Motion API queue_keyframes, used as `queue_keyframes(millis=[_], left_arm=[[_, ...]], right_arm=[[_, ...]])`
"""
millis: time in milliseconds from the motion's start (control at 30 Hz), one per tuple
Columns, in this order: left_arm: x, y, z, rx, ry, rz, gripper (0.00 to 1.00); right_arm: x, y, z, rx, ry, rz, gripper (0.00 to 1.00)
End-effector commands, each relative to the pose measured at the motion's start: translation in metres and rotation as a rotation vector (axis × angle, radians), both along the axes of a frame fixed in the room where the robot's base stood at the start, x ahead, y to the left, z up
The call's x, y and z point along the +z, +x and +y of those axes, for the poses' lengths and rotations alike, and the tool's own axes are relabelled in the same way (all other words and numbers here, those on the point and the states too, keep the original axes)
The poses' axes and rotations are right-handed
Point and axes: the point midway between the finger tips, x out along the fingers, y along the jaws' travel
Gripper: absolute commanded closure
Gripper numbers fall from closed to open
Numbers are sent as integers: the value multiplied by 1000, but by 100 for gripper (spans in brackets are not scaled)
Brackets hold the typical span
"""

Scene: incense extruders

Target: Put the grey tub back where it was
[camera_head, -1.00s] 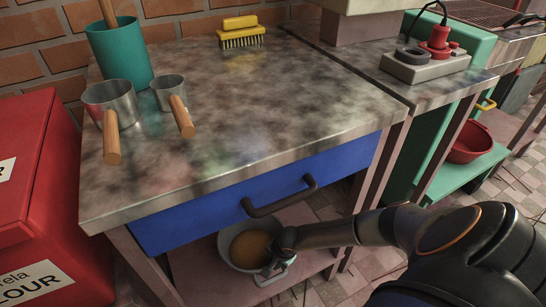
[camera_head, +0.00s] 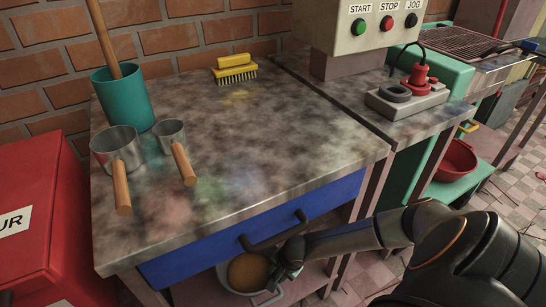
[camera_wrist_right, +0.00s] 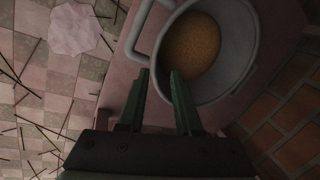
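The grey tub (camera_head: 228,283), holding a brown, grainy substance, stands on the lower shelf beneath the blue drawer. My right gripper (camera_head: 289,262) is at the tub's right side in the head view. In the wrist view my right gripper (camera_wrist_right: 160,85) is open, its fingertips apart near the rim by the handle; contact cannot be told. My left gripper is not recognisable.
The table (camera_head: 240,130) above carries a teal pot (camera_head: 124,98), two metal cups with wooden handles and a yellow brush (camera_head: 235,70). The drawer's dark handle (camera_head: 272,233) juts out just above the tub. A red bin (camera_head: 45,225) stands left. Tiled floor (camera_wrist_right: 60,85) lies beside the shelf.

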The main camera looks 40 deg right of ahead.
Motion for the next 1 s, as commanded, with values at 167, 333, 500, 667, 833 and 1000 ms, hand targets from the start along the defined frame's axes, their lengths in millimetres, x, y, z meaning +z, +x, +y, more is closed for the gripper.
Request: queue_keyframes(millis=[167, 333, 500, 667, 833, 1000], left_arm=[[2, 1, 2, 11, 0, -1, 100], [2, 1, 2, 10, -1, 0, 100], [2, 1, 1, 9, -1, 1, 100], [1, 0, 1, 7, -3, 3, 100], [1, 0, 0, 4, -3, 4, 100], [1, 0, 0, 3, -2, 5, 100]], right_arm=[[5, -3, 5, -7, 16, 4, 67], [15, -23, 81, -141, 274, 80, 67], [85, -56, 220, -450, 811, 323, 67], [195, -70, 303, -737, 1289, 661, 67], [307, -69, 326, -954, 1665, 1053, 67], [398, -61, 308, -1082, 1937, 1464, 67]])
